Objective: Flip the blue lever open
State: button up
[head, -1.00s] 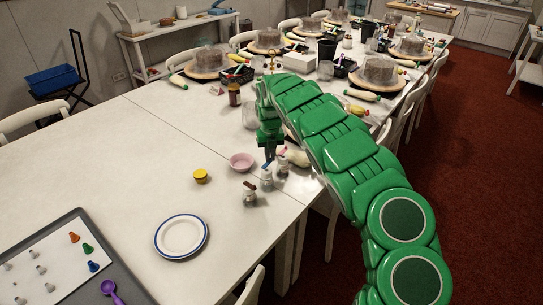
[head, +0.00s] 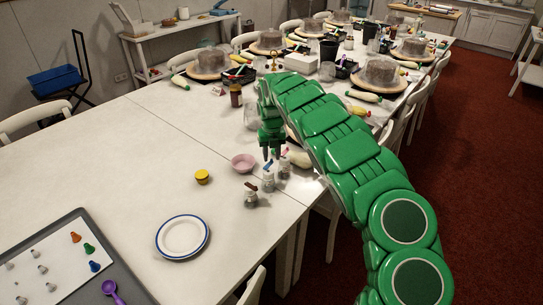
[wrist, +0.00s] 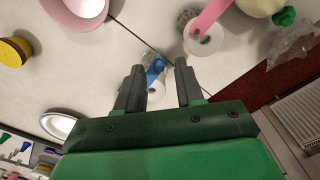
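The blue lever (wrist: 154,70) shows in the wrist view on top of a small clear jar, between and just beyond my fingertips. Its jar (head: 268,184) stands in a short row near the table's right edge in the head view. My gripper (wrist: 158,88) is open and points down over this jar, with one finger on each side of the lever. No contact is clear. In the head view my gripper (head: 270,152) hides part of the lever, and I cannot tell the lever's exact angle.
A jar with a pink lever (wrist: 206,20) stands close by, and a jar with a dark red lever (head: 250,197) is on the other side. The table's left half is mostly clear.

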notch_tip(320, 180, up, 7)
jog(key=shift+r, duration=0.1)
dwell(0.3)
